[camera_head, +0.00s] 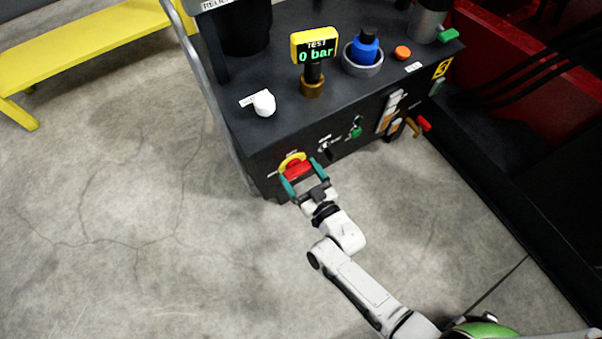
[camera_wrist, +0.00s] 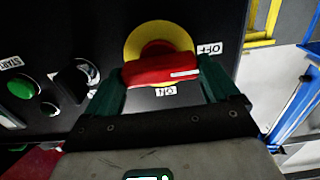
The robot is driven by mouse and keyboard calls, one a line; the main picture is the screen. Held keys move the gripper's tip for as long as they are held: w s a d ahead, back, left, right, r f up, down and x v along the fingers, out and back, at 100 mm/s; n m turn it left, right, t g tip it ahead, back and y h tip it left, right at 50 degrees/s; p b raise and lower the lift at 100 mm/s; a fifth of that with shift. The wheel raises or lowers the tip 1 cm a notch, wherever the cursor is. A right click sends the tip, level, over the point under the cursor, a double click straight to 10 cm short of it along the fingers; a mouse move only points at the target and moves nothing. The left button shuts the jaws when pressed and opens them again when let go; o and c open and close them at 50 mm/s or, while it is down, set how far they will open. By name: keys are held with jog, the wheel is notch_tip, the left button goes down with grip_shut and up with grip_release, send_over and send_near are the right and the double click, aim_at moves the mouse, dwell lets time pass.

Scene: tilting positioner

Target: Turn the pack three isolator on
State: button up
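The pack isolator is a red handle (camera_head: 298,171) on a yellow round plate (camera_head: 288,159), on the dark front face of the cabinet near its left corner. In the wrist view, the red handle (camera_wrist: 160,71) lies nearly crosswise, with a white stripe towards its right end, in front of the yellow plate (camera_wrist: 147,32). Any contact at the ends is unclear.
The cabinet top (camera_head: 310,105) carries a gauge (camera_head: 314,46) reading 0 bar, a white knob (camera_head: 264,103) and a blue knob (camera_head: 365,47). A green button (camera_wrist: 21,87) and a black switch (camera_wrist: 77,78) are left of the isolator in the wrist view. Open floor lies left.

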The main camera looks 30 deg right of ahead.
jog(key=c, duration=0.5)
jog(key=shift+m, duration=0.4)
jog(key=m, duration=0.3)
jog(key=shift+w+b, duration=0.1)
jog(key=shift+b, duration=0.25)
jog(key=m, duration=0.3)
jog(key=shift+d+m+b, duration=0.15)
jog(key=shift+m+b, duration=0.15)
jog(key=shift+b, duration=0.05)
jog(key=m+b, duration=0.1)
jog(key=m, duration=0.4)
jog(key=shift+d+f+m+b, duration=0.1)
jog(key=shift+m+b, duration=0.2)
jog(key=m+b, duration=0.1)
jog(key=m, duration=0.3)
jog(key=shift+m+b, duration=0.35)
jog(key=shift+m, duration=0.05)
jog(key=shift+d, duration=0.1)
